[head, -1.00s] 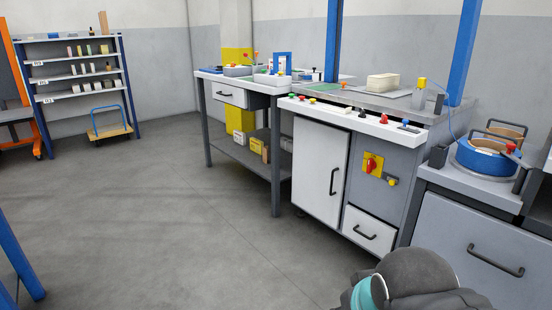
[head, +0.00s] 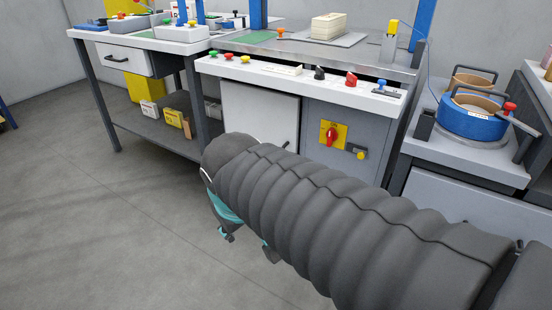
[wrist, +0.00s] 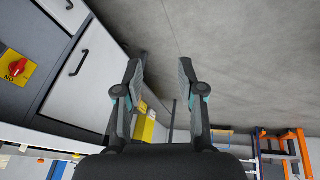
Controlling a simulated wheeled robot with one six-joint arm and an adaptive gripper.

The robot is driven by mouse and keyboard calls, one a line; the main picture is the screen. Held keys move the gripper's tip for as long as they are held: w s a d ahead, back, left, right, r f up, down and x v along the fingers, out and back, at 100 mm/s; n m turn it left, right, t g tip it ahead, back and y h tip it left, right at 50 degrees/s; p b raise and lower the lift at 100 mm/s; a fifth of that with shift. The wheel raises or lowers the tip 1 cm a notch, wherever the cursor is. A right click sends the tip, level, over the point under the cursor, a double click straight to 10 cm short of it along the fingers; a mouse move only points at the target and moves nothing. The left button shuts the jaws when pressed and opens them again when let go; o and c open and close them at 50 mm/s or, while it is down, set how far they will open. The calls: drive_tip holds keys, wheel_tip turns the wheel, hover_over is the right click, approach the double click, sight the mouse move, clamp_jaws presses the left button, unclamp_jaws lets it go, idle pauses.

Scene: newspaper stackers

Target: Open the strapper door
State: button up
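The strapper door (head: 258,112) is a light grey panel under the strapper's worktop, and it looks shut. My arm hides its lower part in the head view. In the wrist view, which is turned upside down, the door (wrist: 98,78) is left of my gripper, with its dark bar handle (wrist: 79,62) near the edge by the red switch. My gripper (wrist: 160,72) is open and empty, its fingers apart with floor showing between them. It is off to the side of the handle and does not touch it. In the head view my arm mostly hides the gripper.
A yellow plate with a red rotary switch (head: 332,135) is right of the door. A small drawer handle (wrist: 69,4) shows in the wrist view. A workbench (head: 145,44) stands left, and a blue strap reel (head: 472,118) sits right. Open floor (head: 70,200) lies left.

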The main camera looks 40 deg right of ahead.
drive_tip(key=w+d+f+n+g+h+b, duration=0.1)
drive_tip(key=w+d+f+n+g+h, duration=0.3)
drive_tip(key=w+d, duration=0.6)
drive_tip(key=w+d+f+n+g+h, duration=0.1)
drive_tip(key=w+d+f+n+h, duration=0.5)
drive_tip(key=w+d, duration=0.45)
drive_tip(key=w+d+f+n+t+h, duration=0.25)
drive_tip(key=w+f+n, duration=0.25)
drive_tip(key=w+f, duration=0.25)
drive_tip(key=w+d+f+n+t+h, duration=0.2)
drive_tip(key=w+d+f+n+h, duration=0.15)
drive_tip(key=w+f, duration=0.4)
drive_tip(key=shift+n, duration=0.35)
drive_tip(key=w+d, duration=0.1)
drive_tip(key=d, duration=0.7)
drive_tip(key=w+d, duration=0.1)
drive_tip(key=d, duration=0.4)
drive_tip(key=shift+w+f, duration=0.3)
drive_tip(key=shift+w, duration=0.05)
drive_tip(key=shift+c, duration=0.2)
clamp_jaws()
